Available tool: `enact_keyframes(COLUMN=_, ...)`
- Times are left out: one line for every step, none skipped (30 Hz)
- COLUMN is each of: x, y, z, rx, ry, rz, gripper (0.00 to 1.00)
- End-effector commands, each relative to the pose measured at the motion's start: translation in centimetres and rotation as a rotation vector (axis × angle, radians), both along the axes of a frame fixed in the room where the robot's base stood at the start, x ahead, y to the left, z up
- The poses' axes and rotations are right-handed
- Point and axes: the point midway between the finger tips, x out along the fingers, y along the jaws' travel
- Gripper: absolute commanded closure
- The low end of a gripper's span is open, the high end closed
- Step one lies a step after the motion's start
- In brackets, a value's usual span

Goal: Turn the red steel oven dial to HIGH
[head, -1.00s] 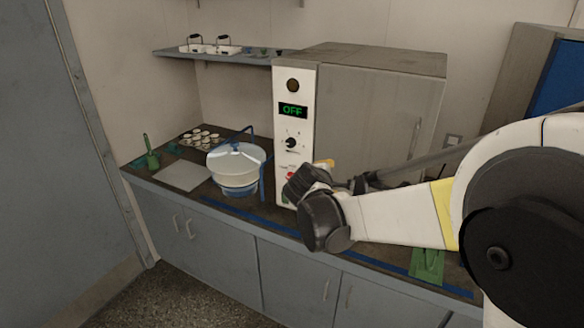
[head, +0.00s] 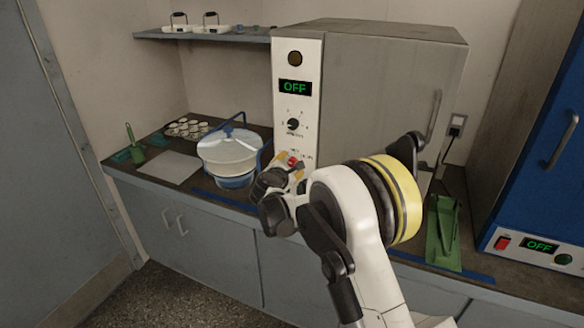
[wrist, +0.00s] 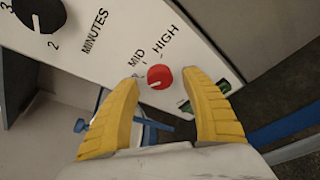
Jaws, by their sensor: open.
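The steel oven (head: 375,90) stands on the counter with a white front panel (head: 310,108) and a green "OFF" display (head: 294,87). Its red dial (head: 292,161) is low on the panel, partly hidden by my gripper in the head view. In the wrist view the red dial (wrist: 159,77) sits between the tips of my open yellow fingers (wrist: 160,80). MID and HIGH (wrist: 165,38) are readable; another mark is mostly covered by the left finger. The dial's white mark points toward the lower left, away from HIGH. Finger contact with the dial cannot be told.
A black minutes dial (head: 293,124) is above the red one. A white-lidded tub (head: 228,150) in a blue frame stands close left of the panel. A green holder (head: 443,232) is on the counter at right, near a blue oven (head: 550,150) showing OFF.

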Motion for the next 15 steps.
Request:
enact_keyframes(x=0.6, y=-0.2, z=-0.3, rx=0.0, ry=0.0, rz=-0.001, gripper=0.45)
enact_keyframes(x=0.9, y=-0.2, z=-0.4, rx=0.0, ry=0.001, rz=-0.001, gripper=0.45)
enact_keyframes(x=1.2, y=-0.3, z=-0.5, rx=0.0, ry=0.001, rz=-0.001, gripper=0.45)
enact_keyframes(x=1.4, y=-0.3, z=-0.5, rx=0.0, ry=0.001, rz=-0.001, gripper=0.45)
enact_keyframes(x=1.5, y=-0.3, z=-0.6, rx=0.0, ry=0.001, rz=-0.001, gripper=0.45)
enact_keyframes(x=1.6, y=-0.3, z=-0.6, rx=0.0, ry=0.001, rz=-0.001, gripper=0.45)
enact_keyframes(x=1.7, y=-0.3, z=-0.6, rx=0.0, ry=0.001, rz=-0.001, gripper=0.45)
enact_keyframes(x=1.7, y=-0.3, z=-0.6, rx=0.0, ry=0.001, rz=0.0, gripper=0.45)
enact_keyframes(x=1.7, y=-0.3, z=-0.5, rx=0.0, ry=0.001, rz=0.0, gripper=0.45)
enact_keyframes(x=1.7, y=-0.3, z=-0.5, rx=0.0, ry=0.001, rz=0.0, gripper=0.45)
enact_keyframes(x=1.7, y=-0.3, z=-0.5, rx=0.0, ry=0.001, rz=0.0, gripper=0.45)
enact_keyframes(x=1.7, y=-0.3, z=-0.5, rx=0.0, ry=0.001, rz=0.0, gripper=0.45)
enact_keyframes(x=1.7, y=-0.3, z=-0.5, rx=0.0, ry=0.001, rz=0.0, gripper=0.45)
enact_keyframes(x=1.7, y=-0.3, z=-0.5, rx=0.001, ry=0.001, rz=0.0, gripper=0.45)
enact_keyframes(x=1.7, y=-0.3, z=-0.5, rx=0.001, ry=0.001, rz=0.0, gripper=0.56)
